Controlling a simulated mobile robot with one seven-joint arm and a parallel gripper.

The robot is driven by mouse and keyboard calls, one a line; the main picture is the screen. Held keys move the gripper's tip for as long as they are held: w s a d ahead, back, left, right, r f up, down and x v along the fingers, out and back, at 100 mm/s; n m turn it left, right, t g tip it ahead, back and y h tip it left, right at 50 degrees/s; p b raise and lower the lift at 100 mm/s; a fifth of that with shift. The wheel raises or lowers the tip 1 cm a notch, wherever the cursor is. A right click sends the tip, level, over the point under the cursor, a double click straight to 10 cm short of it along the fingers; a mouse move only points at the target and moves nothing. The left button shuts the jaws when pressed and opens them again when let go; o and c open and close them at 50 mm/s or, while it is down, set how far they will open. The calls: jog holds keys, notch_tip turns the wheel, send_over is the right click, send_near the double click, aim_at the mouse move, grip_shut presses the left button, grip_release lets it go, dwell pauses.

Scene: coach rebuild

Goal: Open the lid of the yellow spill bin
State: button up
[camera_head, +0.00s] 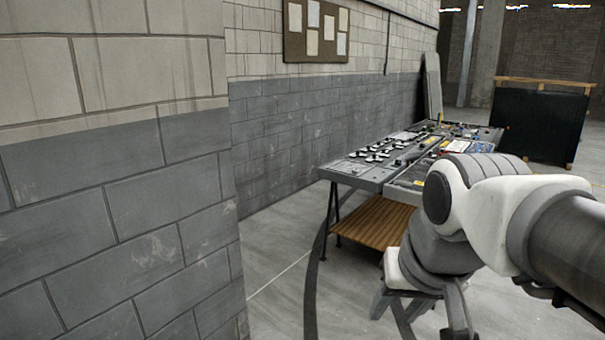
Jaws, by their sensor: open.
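No yellow spill bin or lid shows in the head view. My arm comes in from the right edge, with a dark tube and white and grey joints, and bends down at the lower right. My gripper (424,308) is at the lower end of the arm, near the bottom edge. Its dark parts stand apart, and I see nothing held between them. The frame's bottom edge cuts off part of this area.
A block wall (110,190) fills the left side close by. A long workbench (350,172) with small parts and a wooden lower shelf (372,222) stands beyond my arm. A dark panel (540,122) stands at the back right. Grey floor (290,300) is clear between wall and bench.

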jog(key=s+d+f+n, duration=0.1)
jog(key=s+f, duration=0.3)
jog(key=s, duration=0.1)
jog(key=shift+d+t, duration=0.3)
jog(key=shift+d, duration=0.05)
jog(key=shift+s+f, duration=0.2)
jog(key=shift+f, duration=0.1)
jog(key=c, duration=0.5)
jog(key=shift+f, duration=0.15)
grip_shut()
jog(key=w+a+f+m+g+b, duration=0.1)
jog(key=w+a+f+m+b, duration=0.4)
jog(key=f, duration=1.3)
jog(key=w+a+f+m+g+y+b, duration=0.1)
jog(key=w+a+f+m+b, duration=0.4)
jog(key=f+m+b, duration=0.7)
jog(key=w+a+f+m+g+y+b, duration=0.1)
jog(key=w+a+f+m+b, duration=0.4)
jog(key=f+b, duration=1.1)
jog(key=shift+w+a+f+m, duration=0.15)
jog(key=shift+f+m, duration=0.45)
jog(key=shift+f, duration=0.85)
jog(key=shift+s+a+f+m, duration=0.1)
jog(key=shift+a+f+m, duration=0.35)
jog(key=shift+f, duration=1.05)
jog(key=shift+w+f+m, duration=0.1)
jog(key=shift+f+m, duration=0.65)
jog(key=shift+f, duration=0.7)
